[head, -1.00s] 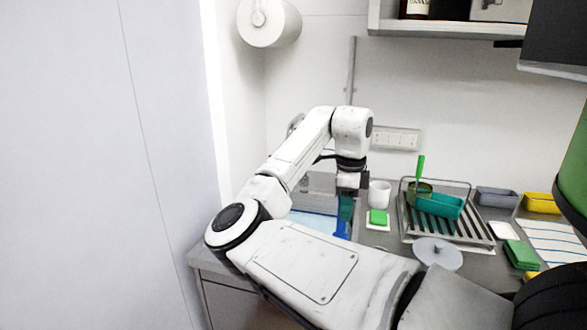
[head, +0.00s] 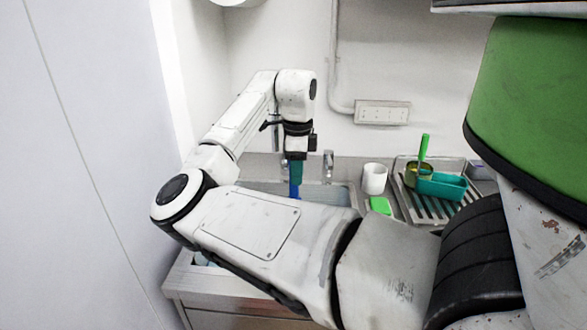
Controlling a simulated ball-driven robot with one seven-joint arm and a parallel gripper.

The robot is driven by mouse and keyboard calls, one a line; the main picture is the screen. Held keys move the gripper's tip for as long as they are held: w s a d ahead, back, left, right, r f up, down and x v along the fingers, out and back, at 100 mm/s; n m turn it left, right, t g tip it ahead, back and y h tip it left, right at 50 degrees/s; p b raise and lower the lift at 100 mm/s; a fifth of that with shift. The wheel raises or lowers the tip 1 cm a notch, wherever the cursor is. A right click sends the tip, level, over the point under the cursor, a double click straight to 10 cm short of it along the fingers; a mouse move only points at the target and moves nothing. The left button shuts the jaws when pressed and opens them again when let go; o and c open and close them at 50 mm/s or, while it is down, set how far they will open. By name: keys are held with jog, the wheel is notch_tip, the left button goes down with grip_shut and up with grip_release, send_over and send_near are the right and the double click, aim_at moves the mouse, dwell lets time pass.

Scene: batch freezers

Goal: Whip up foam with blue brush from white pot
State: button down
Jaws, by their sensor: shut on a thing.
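The white pot (head: 374,179) stands upright on the counter, just right of the sink. My gripper (head: 297,157) points down over the sink, left of the pot and apart from it. It is shut on the blue brush (head: 295,190), which hangs down with its blue end low at the sink. My arm hides the lower end of the brush, so I cannot tell whether it touches the sink or anything in it. The inside of the pot does not show, and no foam is visible.
A green sponge (head: 380,205) lies in front of the pot. A drying rack (head: 408,208) at right holds a teal container (head: 441,187) and an olive pot (head: 411,172) with a green-handled tool. A faucet (head: 328,163) stands behind the sink (head: 335,190).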

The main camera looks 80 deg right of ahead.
aim_at(297, 198)
jog(key=shift+f+b, duration=2.1)
jog(key=shift+f, duration=0.25)
notch_tip(297, 198, down, 12)
jog(key=b, duration=0.4)
jog(key=shift+f, duration=0.15)
